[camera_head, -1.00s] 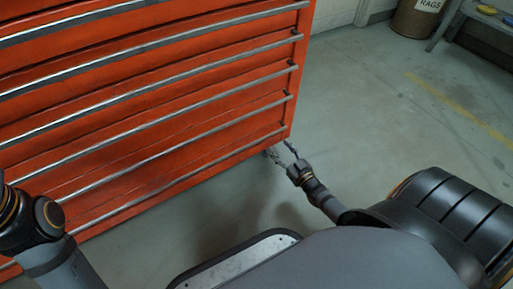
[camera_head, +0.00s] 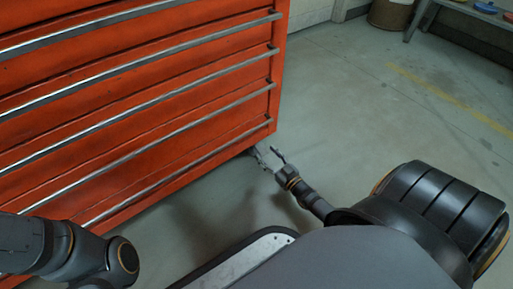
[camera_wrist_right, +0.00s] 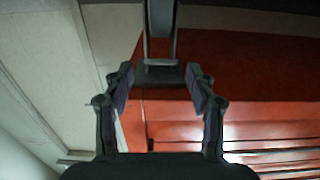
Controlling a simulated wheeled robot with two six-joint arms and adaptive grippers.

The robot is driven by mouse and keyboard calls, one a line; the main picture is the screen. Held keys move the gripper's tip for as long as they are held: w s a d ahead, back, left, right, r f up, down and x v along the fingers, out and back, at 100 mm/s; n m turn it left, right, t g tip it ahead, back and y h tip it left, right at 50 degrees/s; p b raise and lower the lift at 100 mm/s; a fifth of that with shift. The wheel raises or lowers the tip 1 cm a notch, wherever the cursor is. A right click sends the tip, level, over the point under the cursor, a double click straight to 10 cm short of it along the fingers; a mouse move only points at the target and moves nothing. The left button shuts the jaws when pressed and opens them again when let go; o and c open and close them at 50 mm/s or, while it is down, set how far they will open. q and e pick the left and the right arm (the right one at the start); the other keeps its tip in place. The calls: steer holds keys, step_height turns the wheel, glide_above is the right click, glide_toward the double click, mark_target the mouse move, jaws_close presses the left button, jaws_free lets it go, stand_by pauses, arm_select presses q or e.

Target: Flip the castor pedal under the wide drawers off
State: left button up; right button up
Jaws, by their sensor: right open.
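The red tool cabinet with wide drawers (camera_head: 150,110) fills the left of the head view. My right gripper (camera_head: 268,153) is low at the cabinet's bottom right corner, just above the floor. In the right wrist view its two fingers (camera_wrist_right: 160,82) are spread open. A dark grey bracket with a flat plate at its end, seemingly the castor pedal (camera_wrist_right: 160,72), shows between and just beyond the fingertips. Contact cannot be told. In the head view the castor is mostly hidden by the gripper and cabinet. My left gripper is out of view; only its arm shows.
Grey floor (camera_head: 360,120) is open to the right of the cabinet. A brown bin (camera_head: 391,14) and a bench (camera_head: 470,14) stand at the back right. Long drawer handles (camera_head: 170,100) stick out along the cabinet front.

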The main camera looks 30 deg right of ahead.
mark_target(258, 146)
steer(key=w+b, duration=0.1)
steer(key=w, duration=0.1)
steer(key=w+b, duration=0.1)
steer(key=w, duration=0.1)
steer(key=w+f+b, duration=0.1)
steer(key=w, duration=0.1)
steer(key=shift+w+a+b, duration=0.2)
steer(key=shift+a+b, duration=0.05)
steer(key=shift+b, duration=0.1)
steer(key=shift+w+r, duration=0.25)
steer(key=shift+w, duration=0.3)
steer(key=shift+c, duration=0.2)
jaws_close()
